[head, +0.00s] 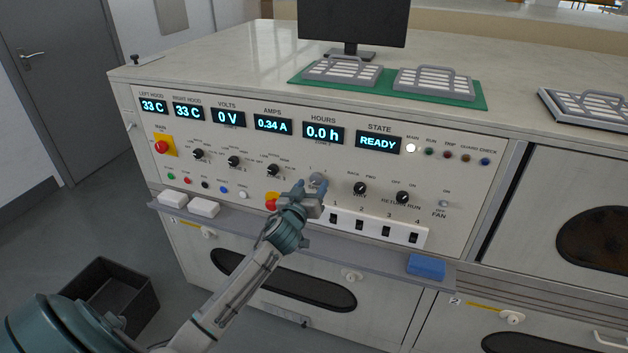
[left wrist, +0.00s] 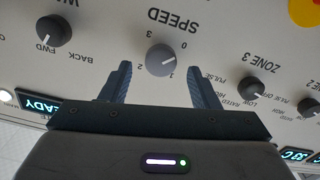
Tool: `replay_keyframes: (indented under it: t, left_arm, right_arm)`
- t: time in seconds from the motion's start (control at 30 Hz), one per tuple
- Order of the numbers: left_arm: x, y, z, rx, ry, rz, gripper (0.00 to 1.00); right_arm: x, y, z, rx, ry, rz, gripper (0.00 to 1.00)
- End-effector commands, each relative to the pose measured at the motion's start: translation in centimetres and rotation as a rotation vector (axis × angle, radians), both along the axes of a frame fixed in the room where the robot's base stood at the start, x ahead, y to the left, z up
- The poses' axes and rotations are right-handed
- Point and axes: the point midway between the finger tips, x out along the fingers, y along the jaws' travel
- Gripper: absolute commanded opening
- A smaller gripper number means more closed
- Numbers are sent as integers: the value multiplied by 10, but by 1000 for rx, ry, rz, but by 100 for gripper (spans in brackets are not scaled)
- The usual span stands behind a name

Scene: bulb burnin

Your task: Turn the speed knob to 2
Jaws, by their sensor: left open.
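The knob also shows in the head view (head: 317,179), partly hidden by my gripper. My left gripper (head: 312,188) is open in front of the panel. In the left wrist view its two fingers (left wrist: 160,82) stand on either side of the knob, apart from it. My right gripper is not in view.
Black zone knobs (head: 273,170) and the black WAY knob (head: 360,188) flank the speed knob. Below are a white strip of switches (head: 374,224), a red stop button (head: 271,202) and a shelf with a blue block (head: 426,266).

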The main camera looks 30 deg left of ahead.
Motion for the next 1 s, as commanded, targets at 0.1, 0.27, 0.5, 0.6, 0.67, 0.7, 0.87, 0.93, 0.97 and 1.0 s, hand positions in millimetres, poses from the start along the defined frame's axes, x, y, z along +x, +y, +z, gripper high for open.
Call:
replay_keyframes:
  t: [0.1,0.27,0.5,0.6,0.67,0.7,0.87,0.93,0.97,1.0]
  left_arm:
    - [12,3,1,0,1,1,55]
    - [19,4,0,0,0,0,55]
    - [19,4,-1,0,1,0,55]
    - [19,4,-1,0,1,0,36]
    - [19,4,-1,0,1,0,24]
    - [19,4,-1,0,1,0,16]
    - [19,4,-1,2,1,0,11]
    - [19,4,-1,8,3,0,11]
    - [19,4,-1,11,4,0,11]
    - [19,4,-1,20,6,0,11]
  right_arm:
    - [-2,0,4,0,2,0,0]
    - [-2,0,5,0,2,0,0]
    - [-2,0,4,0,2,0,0]
    - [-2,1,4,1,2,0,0]
    - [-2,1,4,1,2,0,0]
    - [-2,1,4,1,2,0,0]
    - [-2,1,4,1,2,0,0]
    - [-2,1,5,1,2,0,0]
    - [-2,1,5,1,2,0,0]
    - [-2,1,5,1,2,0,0]
